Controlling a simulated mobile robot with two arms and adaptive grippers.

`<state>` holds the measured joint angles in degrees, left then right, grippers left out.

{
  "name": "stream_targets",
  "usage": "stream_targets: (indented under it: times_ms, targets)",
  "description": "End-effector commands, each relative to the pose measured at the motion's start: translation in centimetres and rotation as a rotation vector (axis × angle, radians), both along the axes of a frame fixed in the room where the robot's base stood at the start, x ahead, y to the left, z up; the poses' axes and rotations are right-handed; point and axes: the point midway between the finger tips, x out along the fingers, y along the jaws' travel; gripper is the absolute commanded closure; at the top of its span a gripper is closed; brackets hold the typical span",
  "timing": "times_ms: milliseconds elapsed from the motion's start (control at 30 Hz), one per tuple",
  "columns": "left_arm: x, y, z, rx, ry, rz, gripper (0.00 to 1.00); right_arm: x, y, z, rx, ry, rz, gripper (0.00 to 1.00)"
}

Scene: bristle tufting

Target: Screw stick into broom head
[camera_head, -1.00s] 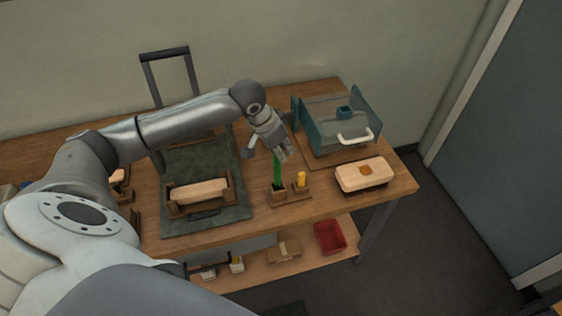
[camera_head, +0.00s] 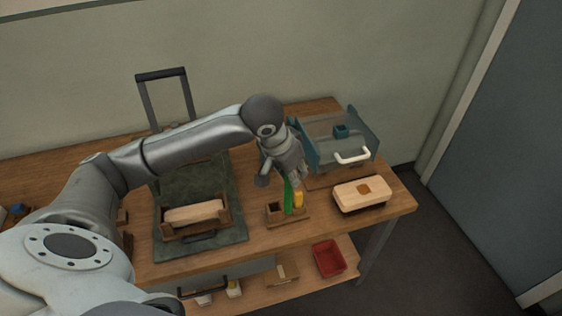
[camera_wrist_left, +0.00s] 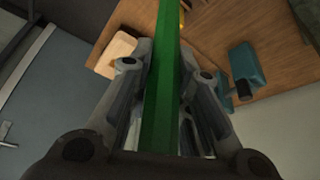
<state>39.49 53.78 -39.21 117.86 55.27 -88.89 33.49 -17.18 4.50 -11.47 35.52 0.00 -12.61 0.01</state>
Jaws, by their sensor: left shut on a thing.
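My left gripper (camera_head: 285,175) is shut on a green stick (camera_head: 288,197). The stick hangs down beside the yellow stick (camera_head: 298,199) in the small wooden holder (camera_head: 290,217); the holder's left socket looks empty. In the left wrist view the green stick (camera_wrist_left: 163,85) runs between the two fingers. A pale wooden block (camera_head: 193,212) lies in a wooden cradle on the dark green mat. Another pale block (camera_head: 347,199) with a brown square on top lies at the right; it also shows in the left wrist view (camera_wrist_left: 108,52). I cannot tell which block is the broom head. My right gripper is out of view.
A teal-sided clear guard (camera_head: 372,132) with a white handle (camera_head: 352,156) stands behind the right block. A tall dark-handled frame (camera_head: 162,74) rises behind the mat. A red bin (camera_head: 329,258) sits on the lower shelf. The table's front right edge is near the right block.

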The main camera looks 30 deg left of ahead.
Motion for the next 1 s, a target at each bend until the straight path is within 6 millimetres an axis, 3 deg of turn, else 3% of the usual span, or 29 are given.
stream_targets:
  times_ms: [33,100,233,400,667,933,1000]
  targets:
    - [-0.7,-1.9,0.4,-0.004,-0.008,0.019,1.0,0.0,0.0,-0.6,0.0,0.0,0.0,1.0]
    - [-1.9,-3.6,1.0,-0.003,-0.008,0.066,1.0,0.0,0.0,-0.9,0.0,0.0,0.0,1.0]
    - [-3.6,-5.7,2.3,-0.003,-0.008,0.148,1.0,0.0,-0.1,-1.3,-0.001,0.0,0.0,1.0]
    - [-4.7,-6.7,3.2,0.0,-0.004,0.21,1.0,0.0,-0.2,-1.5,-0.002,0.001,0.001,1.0]
    - [-4.9,-6.7,3.3,0.0,-0.001,0.221,1.0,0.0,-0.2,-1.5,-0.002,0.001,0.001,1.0]
    - [-4.9,-6.7,3.2,0.0,-0.001,0.22,1.0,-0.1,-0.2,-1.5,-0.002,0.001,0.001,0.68]
    - [-4.9,-6.7,3.2,0.001,-0.001,0.22,1.0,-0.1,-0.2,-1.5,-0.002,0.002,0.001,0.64]
